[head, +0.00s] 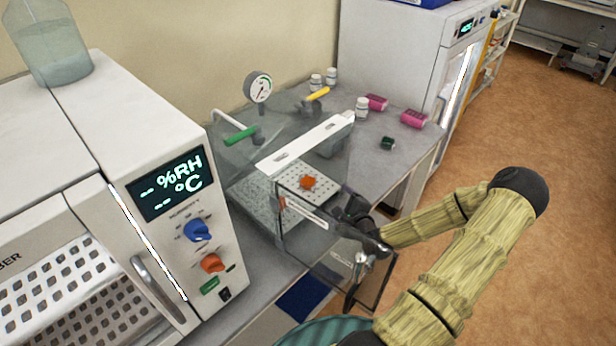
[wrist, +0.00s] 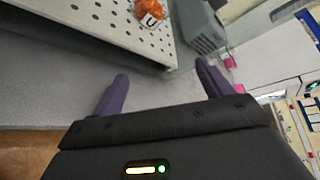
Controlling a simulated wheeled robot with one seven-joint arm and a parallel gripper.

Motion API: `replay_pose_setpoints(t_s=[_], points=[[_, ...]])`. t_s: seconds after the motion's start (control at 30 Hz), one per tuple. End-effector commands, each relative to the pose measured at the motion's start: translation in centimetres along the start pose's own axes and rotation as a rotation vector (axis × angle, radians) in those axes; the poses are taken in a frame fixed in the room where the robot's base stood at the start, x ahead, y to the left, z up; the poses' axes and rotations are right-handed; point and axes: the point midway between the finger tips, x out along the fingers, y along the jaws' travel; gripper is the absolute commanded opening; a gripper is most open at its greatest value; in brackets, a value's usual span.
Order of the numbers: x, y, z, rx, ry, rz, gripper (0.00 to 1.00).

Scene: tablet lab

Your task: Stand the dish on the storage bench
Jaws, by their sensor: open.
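A small orange object with a pale mark, perhaps the dish, sits on a white perforated shelf (head: 262,196) inside a clear-walled chamber; the orange object (head: 307,182) also shows at the top of the wrist view (wrist: 150,12). My gripper (head: 352,207) is at the chamber's open front, right of the orange object and apart from it. In the wrist view, its two purple fingers (wrist: 162,80) are spread with nothing between them. The grey bench (head: 392,160) carries the chamber; I cannot tell whether it is the storage bench.
The chamber's clear door (head: 345,265) stands open at the front, close to my arm. A white humidity oven (head: 190,200) stands on the left. White bottles (head: 362,107), pink items (head: 414,119) and a dark green item (head: 387,143) stand behind. A white cabinet (head: 400,50) is at the back.

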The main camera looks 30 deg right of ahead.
Motion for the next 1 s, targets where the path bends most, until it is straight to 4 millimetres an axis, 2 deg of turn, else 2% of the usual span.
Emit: replay_pose_setpoints(t_s=[0.03,0.2,0.33,0.47,0.8,1.0], points=[[0.0,-0.2,1.3,0.159,0.000,0.004,0.78],[0.3,-0.6,4.5,0.656,0.005,0.022,0.78],[0.3,-0.6,5.6,0.908,0.018,0.039,0.78],[0.3,-0.4,5.8,1.000,0.030,0.049,0.78],[0.4,-0.6,5.5,1.001,0.034,0.044,0.78],[2.6,-0.6,5.7,0.999,0.033,0.045,0.78]])
